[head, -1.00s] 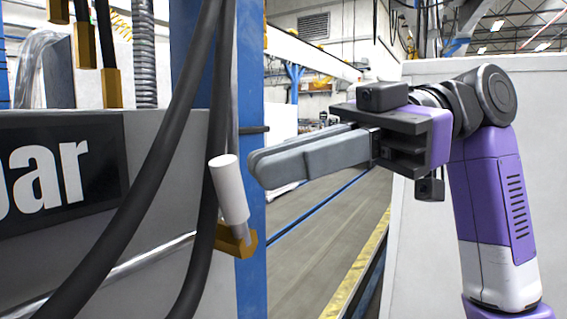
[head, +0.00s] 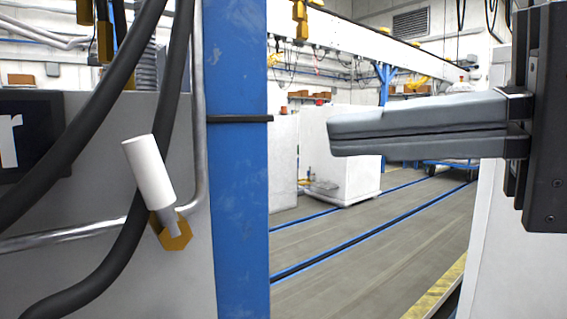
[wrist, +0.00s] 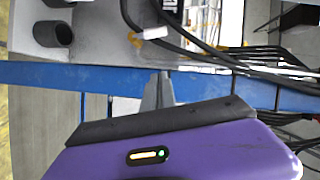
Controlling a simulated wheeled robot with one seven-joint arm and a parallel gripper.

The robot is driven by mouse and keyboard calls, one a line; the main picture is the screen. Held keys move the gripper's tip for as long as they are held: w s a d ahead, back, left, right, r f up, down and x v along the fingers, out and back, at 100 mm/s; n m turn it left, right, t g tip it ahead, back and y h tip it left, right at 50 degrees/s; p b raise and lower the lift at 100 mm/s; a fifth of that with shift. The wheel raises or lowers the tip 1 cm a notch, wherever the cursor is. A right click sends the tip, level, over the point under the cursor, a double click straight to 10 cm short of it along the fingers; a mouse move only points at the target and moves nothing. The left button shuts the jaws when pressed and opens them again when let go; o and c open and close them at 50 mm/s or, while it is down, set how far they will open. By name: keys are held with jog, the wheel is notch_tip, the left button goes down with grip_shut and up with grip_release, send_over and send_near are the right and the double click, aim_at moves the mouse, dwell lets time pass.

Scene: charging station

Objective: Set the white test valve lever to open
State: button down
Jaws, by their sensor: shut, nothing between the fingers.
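The white lever (head: 150,172) is on the left in the head view, in front of a grey panel. Its handle points up and tilts to the left, and its lower end meets a brass-coloured fitting (head: 174,232). My gripper (head: 332,134) is on the right of the head view, its grey fingers together and empty, pointing left. A wide gap shows between the fingertips and the lever. In the wrist view, my fingers (wrist: 160,88) point up toward the blue post. A small white piece there, beside a yellowish part, looks like the lever, but is too small to be sure.
A blue post (head: 236,160) with a dark bar stands between lever and gripper in the picture. Thick black hoses (head: 155,130) hang just behind and left of the lever. A bent metal pipe (head: 60,238) runs along the panel. Open floor (head: 370,250) lies beyond the post.

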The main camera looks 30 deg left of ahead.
aim_at(150, 172)
jog(key=s+a+f+p, duration=0.1)
jog(key=s+a, duration=0.3)
jog(key=a, duration=0.6)
jog(key=shift+a+f+m, duration=0.25)
jog(key=shift+f+m, duration=0.05)
jog(key=shift+f, duration=0.3)
